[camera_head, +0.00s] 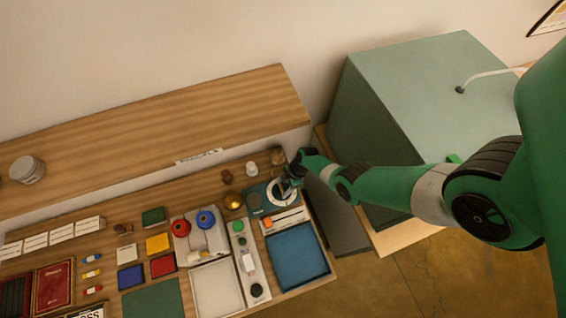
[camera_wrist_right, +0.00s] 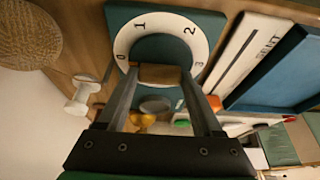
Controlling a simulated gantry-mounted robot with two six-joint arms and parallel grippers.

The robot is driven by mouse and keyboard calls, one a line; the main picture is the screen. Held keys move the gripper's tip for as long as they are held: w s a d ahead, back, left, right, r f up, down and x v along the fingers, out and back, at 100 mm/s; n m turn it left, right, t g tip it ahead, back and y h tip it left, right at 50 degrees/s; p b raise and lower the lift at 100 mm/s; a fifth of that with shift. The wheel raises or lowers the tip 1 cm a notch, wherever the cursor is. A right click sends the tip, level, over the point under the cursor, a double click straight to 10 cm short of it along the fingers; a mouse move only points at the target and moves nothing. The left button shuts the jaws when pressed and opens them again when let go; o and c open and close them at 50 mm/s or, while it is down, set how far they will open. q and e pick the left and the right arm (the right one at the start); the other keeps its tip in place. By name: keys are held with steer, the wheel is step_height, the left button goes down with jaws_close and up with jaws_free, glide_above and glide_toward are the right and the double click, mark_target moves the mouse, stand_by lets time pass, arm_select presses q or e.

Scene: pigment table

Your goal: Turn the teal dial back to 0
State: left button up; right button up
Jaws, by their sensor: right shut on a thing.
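The teal dial (camera_wrist_right: 160,50) sits inside a white ring (camera_wrist_right: 124,42) marked 0, 1, 2 and 3, on a teal plate (camera_wrist_right: 118,14). In the head view the white ring (camera_head: 271,199) is at the back right of the table, partly covered by my right gripper (camera_head: 287,187). In the right wrist view my right gripper (camera_wrist_right: 160,74) is shut on the dial, with a finger on either side and a brown bar-like part between them. I cannot tell which number the dial points to. My left gripper is not in view.
A large green cabinet (camera_head: 370,120) is to the right.

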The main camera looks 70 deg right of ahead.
stand_by(0.4)
steer(key=o, duration=1.4)
steer(key=shift+c, duration=0.2)
steer(key=shift+r, duration=0.15)
steer(key=p+v, duration=1.1)
steer(key=shift+r+p, duration=0.2)
steer(key=shift+p, duration=0.1)
steer(key=shift+s, duration=0.1)
